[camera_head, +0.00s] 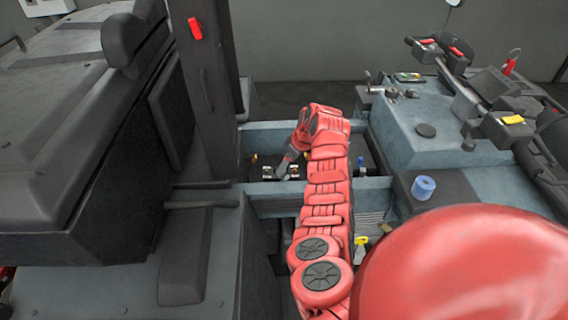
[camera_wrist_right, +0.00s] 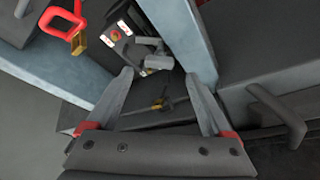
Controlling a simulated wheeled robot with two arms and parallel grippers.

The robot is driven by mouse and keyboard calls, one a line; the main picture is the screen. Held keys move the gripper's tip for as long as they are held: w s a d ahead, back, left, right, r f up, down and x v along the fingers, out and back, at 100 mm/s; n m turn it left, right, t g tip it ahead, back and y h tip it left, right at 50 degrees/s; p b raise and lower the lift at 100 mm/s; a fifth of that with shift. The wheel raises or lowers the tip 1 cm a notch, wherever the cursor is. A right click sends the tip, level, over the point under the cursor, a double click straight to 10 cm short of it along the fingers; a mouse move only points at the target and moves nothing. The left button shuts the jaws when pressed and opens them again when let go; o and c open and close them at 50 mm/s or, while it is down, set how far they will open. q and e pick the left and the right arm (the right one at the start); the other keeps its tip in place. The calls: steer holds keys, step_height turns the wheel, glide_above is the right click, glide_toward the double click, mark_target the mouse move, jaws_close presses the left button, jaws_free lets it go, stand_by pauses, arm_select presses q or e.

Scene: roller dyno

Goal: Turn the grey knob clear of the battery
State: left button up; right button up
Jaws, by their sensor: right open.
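A light grey knob-like piece (camera_wrist_right: 157,62) shows in the right wrist view, just beyond and between my fingertips. It lies against the edge of a dark box with red and white labels (camera_wrist_right: 117,34), which looks like the battery. My right gripper (camera_wrist_right: 158,76) is open, with a finger on either side and nothing held. I cannot tell whether a fingertip touches the knob. In the head view my right gripper (camera_head: 283,168) reaches down into the blue-grey compartment from above. The knob is too small to make out there. My left gripper is not in view.
Compartment walls (camera_wrist_right: 178,35) stand close to the fingers. A red-shackled, brass-coloured lock (camera_wrist_right: 72,25) is at upper left, and a small yellow and black piece (camera_wrist_right: 160,103) lies between the fingers. A blue roll (camera_head: 423,187) stands right of my arm. A dark post (camera_head: 208,90) rises left.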

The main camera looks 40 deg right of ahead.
steer(key=shift+x, duration=2)
steer(key=shift+c, duration=0.2)
jaws_close()
steer(key=shift+p, duration=0.35)
